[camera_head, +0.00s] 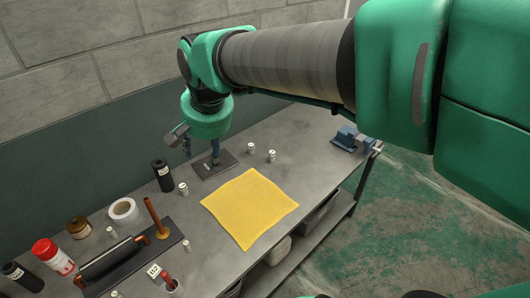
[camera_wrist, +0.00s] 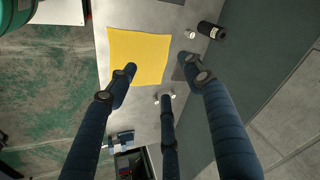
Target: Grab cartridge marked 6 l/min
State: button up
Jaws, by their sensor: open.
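Several small white cartridges stand on the grey workbench; their marks are too small to read, so I cannot tell which is 6 l/min. One stands by the black bottle (camera_head: 183,188), one right of the tool tray (camera_head: 186,245), one near the tape roll (camera_head: 110,231). My gripper (camera_head: 198,148) is above the bench near the dark plate (camera_head: 227,161).
A yellow cloth (camera_head: 249,207) lies mid-bench. A black bottle (camera_head: 163,176), tape roll (camera_head: 124,209), brown jar (camera_head: 78,228), red-capped container (camera_head: 53,257) and dark tray (camera_head: 108,262) crowd the left. A blue vise (camera_head: 347,138) sits at the right end. A wall runs behind.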

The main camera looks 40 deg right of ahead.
jog(key=w+d+f+m+g+p, duration=0.1)
jog(key=w+d+f+m+p, duration=0.15)
jog(key=w+d+m, duration=0.7)
jog(key=m+g+p, duration=0.3)
jog(key=m+p, duration=0.4)
jog(key=m, duration=0.8)
send_over(272, 152)
notch_tip(272, 152, down, 31)
jog(key=shift+w+d+f+y, duration=0.1)
jog(key=shift+d+f+y, duration=0.05)
jog(key=shift+y, duration=0.15)
jog(key=shift+f, duration=0.15)
jog(key=shift+f, duration=4.2)
jog(key=shift+f+p, duration=0.65)
jog(key=shift+f, duration=1.9)
